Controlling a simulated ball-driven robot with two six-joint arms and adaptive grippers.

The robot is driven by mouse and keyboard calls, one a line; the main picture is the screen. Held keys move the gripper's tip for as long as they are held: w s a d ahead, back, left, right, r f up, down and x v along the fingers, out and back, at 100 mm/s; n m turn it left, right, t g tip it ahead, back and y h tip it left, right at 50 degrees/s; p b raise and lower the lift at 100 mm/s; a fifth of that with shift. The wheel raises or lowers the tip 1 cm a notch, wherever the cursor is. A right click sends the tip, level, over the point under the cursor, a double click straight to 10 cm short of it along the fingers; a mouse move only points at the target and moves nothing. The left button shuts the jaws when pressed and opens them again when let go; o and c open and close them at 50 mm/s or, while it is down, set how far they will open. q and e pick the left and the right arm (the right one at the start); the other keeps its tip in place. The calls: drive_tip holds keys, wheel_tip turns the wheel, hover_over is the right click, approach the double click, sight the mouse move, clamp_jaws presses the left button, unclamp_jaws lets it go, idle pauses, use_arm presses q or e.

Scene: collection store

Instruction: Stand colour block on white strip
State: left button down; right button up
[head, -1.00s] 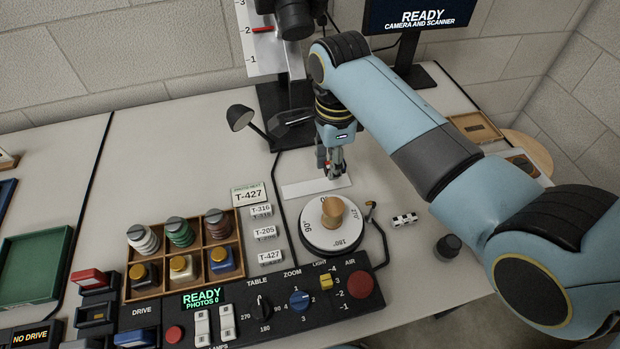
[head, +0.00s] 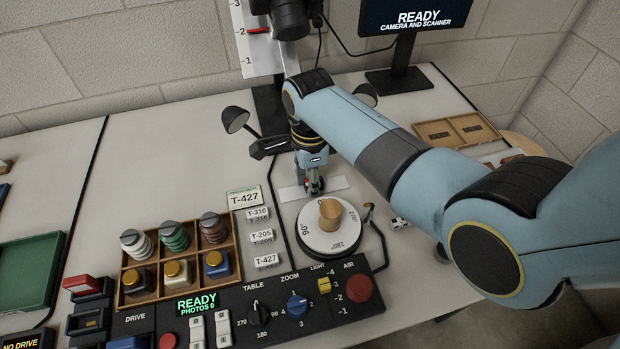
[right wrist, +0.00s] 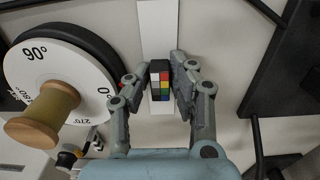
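The colour block (right wrist: 161,80), dark on top with a face of coloured squares, is between the fingers of my right gripper (right wrist: 161,75) in the right wrist view. The fingers appear to touch both its sides. The white strip (right wrist: 157,25) lies beneath and beyond the block. I cannot tell whether the block's foot touches the strip. My left gripper is not in view.
The turntable (head: 318,242) with a wooden spool (head: 330,214) stands just in front of the strip. Label cards (head: 262,237) and a wooden tray (head: 237,270) of spools and jars stand left. A control panel (head: 270,303) runs along the front. A lamp (head: 236,119) stands behind left.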

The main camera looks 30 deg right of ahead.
drive_tip(key=o, duration=0.4)
drive_tip(key=shift+c, duration=0.2)
drive_tip(key=shift+r, duration=0.1)
wheel_tip(320, 180, up, 12)
drive_tip(key=p, duration=0.1)
drive_tip(key=shift+p, duration=0.4)
